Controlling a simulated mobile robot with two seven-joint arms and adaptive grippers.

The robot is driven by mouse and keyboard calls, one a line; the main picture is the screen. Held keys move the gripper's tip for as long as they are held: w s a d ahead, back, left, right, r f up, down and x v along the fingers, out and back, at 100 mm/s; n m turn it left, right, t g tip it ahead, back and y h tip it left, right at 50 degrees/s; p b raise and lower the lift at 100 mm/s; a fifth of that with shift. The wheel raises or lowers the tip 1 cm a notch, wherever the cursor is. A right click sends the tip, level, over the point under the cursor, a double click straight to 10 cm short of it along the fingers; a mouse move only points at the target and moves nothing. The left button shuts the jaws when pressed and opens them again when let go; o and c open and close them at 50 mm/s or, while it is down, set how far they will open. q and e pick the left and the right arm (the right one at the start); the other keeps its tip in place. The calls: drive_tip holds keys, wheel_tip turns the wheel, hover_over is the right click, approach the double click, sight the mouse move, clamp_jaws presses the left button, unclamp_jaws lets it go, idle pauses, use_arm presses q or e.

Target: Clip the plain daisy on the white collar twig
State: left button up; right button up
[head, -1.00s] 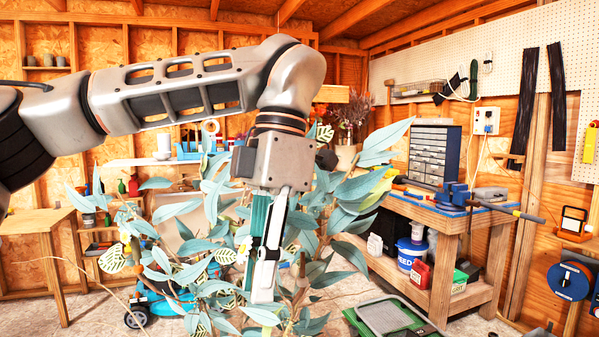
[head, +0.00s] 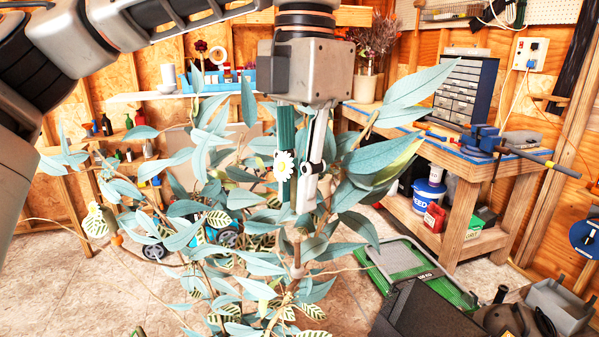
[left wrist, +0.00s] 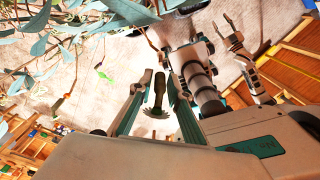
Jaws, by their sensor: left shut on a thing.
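My left gripper (head: 303,205) points straight down over the leafy blue-green branches in the head view. In the left wrist view a dark brown stem (left wrist: 158,92), apparently the daisy's clip, stands between the fingers. A brown twig stub (head: 297,256) rises below the fingertips, apart from the daisy. Leaves partly hide it, and I cannot tell whether its pale band is the white collar.
Striped leaves (head: 218,219) and long leaves crowd around the gripper. A twig with an orange-brown end (head: 117,239) sticks out at the left. A workbench (head: 465,205) with a vise stands at the right, and a green-framed tray (head: 405,262) lies on the floor.

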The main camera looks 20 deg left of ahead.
sight(298, 240)
use_arm(q)
drive_tip(key=shift+f, duration=3.15)
drive_tip(key=shift+f+b, duration=0.6)
drive_tip(key=shift+f, duration=0.3)
use_arm(e)
drive_tip(key=shift+w+a+r, duration=0.4)
drive_tip(key=shift+w+a, duration=0.15)
drive_tip(key=shift+a, duration=0.05)
drive_tip(key=shift+f, duration=0.15)
use_arm(q)
drive_tip(key=shift+f, duration=0.3)
use_arm(e)
drive_tip(key=shift+s+f, duration=0.1)
use_arm(q)
drive_tip(key=o, duration=0.9)
